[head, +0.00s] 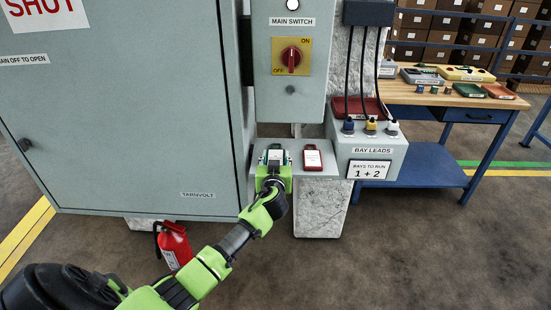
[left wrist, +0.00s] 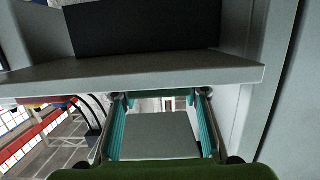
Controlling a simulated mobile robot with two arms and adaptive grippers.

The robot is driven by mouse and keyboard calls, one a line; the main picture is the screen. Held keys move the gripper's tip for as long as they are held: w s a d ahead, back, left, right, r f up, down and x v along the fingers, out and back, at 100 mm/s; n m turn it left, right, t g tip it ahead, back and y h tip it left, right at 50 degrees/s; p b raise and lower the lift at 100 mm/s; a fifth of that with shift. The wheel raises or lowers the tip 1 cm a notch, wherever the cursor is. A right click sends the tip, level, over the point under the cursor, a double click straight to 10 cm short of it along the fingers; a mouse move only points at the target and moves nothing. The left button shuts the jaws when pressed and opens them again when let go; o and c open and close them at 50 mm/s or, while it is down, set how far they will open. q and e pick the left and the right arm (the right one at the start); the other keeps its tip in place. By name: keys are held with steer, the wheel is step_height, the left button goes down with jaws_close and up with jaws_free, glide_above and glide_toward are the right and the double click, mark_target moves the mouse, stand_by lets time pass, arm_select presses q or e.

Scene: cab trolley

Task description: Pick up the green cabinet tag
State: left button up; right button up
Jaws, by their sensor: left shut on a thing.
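The green cabinet tag (head: 276,155), with a pale label face, is at the small grey shelf below the main switch box in the head view. My left gripper (head: 273,170) is at the shelf's front, shut on the tag, and partly covers its near end. In the left wrist view the teal fingers of my left gripper (left wrist: 160,110) stand apart on either side, close under a grey ledge; the tag cannot be clearly made out there. My right gripper is not in view.
A red tag (head: 313,158) lies just right of the green one on the shelf (head: 336,168). The large grey cabinet (head: 120,120) stands close on the left. The bay leads box (head: 372,150) is on the right. A fire extinguisher (head: 175,246) stands on the floor below.

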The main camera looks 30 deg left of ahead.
mark_target(277, 158)
arm_select(q)
steer(key=shift+r, duration=0.1)
steer(key=shift+d+r, duration=0.1)
steer(key=shift+d, duration=0.05)
step_height(277, 158, up, 7)
steer(key=shift+f+b, duration=0.1)
steer(key=shift+b, duration=0.55)
steer(key=w+d+b, duration=0.1)
steer(key=d+b, duration=0.4)
steer(key=d, duration=1.4)
steer(key=shift+d+b, duration=0.3)
steer(key=shift+d, duration=0.05)
steer(key=shift+w+f, duration=0.1)
